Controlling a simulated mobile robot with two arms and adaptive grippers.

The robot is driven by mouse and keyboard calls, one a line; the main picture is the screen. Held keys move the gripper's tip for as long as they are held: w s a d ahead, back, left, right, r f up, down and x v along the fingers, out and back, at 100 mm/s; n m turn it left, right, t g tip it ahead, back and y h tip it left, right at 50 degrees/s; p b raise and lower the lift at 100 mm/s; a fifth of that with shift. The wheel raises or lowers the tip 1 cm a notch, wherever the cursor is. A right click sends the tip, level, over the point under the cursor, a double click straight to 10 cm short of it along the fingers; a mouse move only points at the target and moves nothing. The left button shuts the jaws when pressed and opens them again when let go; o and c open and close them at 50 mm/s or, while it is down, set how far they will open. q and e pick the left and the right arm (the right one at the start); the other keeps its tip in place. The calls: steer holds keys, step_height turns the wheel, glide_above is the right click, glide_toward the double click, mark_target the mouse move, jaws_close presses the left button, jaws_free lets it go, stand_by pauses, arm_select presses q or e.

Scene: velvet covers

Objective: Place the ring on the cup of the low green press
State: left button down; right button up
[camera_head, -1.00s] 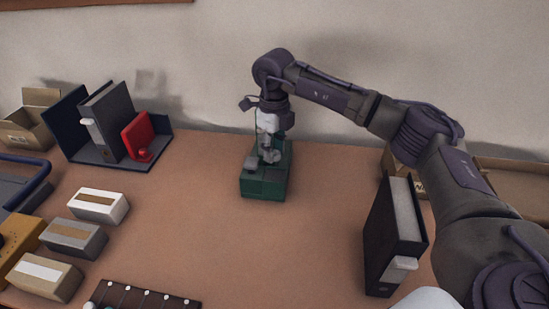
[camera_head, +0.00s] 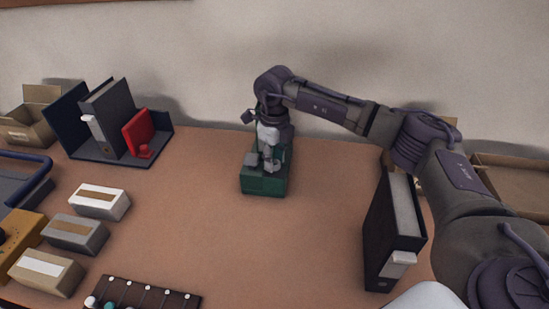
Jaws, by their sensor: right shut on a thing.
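The low green press (camera_head: 265,184) stands on the table at the back middle. My right gripper (camera_head: 267,164) points down over the press, its fingers close to the press's top. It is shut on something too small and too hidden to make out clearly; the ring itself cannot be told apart. The press's cup is also hidden behind my gripper and wrist. My left gripper is not in view.
A dark binder (camera_head: 393,232) stands at the right, below my right arm. Several small boxes (camera_head: 99,201) and a dark pegged board (camera_head: 146,296) lie at left and front. A bookend with binders (camera_head: 118,120) stands back left. The middle table is clear.

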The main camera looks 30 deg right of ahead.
mark_target(275, 162)
steer(key=o, duration=0.9)
steer(key=shift+s+f, duration=0.15)
steer(key=shift+f, duration=0.2)
steer(key=shift+d, duration=0.1)
steer(key=shift+w+r, duration=0.1)
steer(key=shift+w, duration=0.1)
step_height(275, 162, up, 13)
steer(key=shift+r+b, duration=0.15)
steer(key=shift+b, duration=0.25)
